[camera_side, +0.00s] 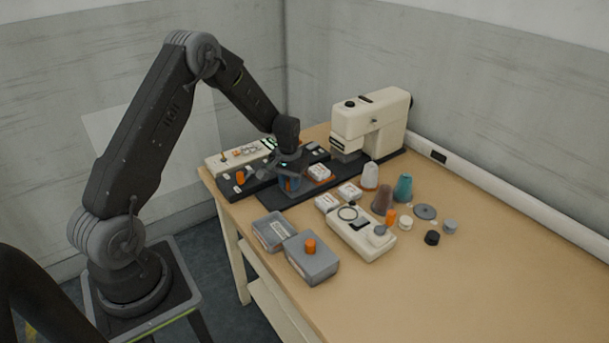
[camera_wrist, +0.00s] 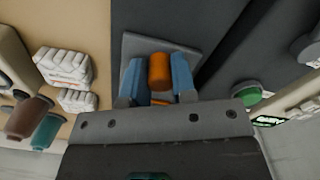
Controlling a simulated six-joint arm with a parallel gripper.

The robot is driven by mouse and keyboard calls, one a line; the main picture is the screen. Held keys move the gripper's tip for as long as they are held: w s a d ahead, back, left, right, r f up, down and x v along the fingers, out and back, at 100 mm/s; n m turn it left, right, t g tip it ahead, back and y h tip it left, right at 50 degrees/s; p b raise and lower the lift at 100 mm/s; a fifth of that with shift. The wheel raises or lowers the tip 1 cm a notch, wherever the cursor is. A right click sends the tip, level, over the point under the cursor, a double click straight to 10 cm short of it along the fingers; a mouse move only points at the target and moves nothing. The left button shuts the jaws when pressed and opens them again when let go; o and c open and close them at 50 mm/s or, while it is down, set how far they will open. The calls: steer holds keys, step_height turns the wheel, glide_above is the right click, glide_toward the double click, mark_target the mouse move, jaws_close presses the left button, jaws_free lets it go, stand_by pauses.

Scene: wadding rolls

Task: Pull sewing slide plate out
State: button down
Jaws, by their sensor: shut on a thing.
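The slide plate (camera_wrist: 136,46) is a light grey flat piece with an upright orange knob (camera_wrist: 159,70), seen in the wrist view on a dark bed. My gripper (camera_wrist: 158,80) has its two blue fingers shut on the orange knob, one on each side. In the side view my gripper (camera_side: 290,183) is low over the dark base (camera_side: 272,197), left of the cream sewing machine (camera_side: 366,120). It mostly hides the slide plate there. The plate's near edge is hidden by my gripper in the wrist view.
A black strip with an orange knob (camera_side: 240,178) and a cream panel (camera_side: 222,160) are left. Grey boxes (camera_side: 311,262), a cream device (camera_side: 362,236) and thread cones (camera_side: 403,187) stand in front. The table's right is clear.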

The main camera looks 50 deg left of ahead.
mark_target(281, 195)
steer(key=shift+s, duration=1.6)
steer(key=c, duration=0.9)
jaws_free()
step_height(281, 195, up, 14)
steer(key=shift+f, duration=0.1)
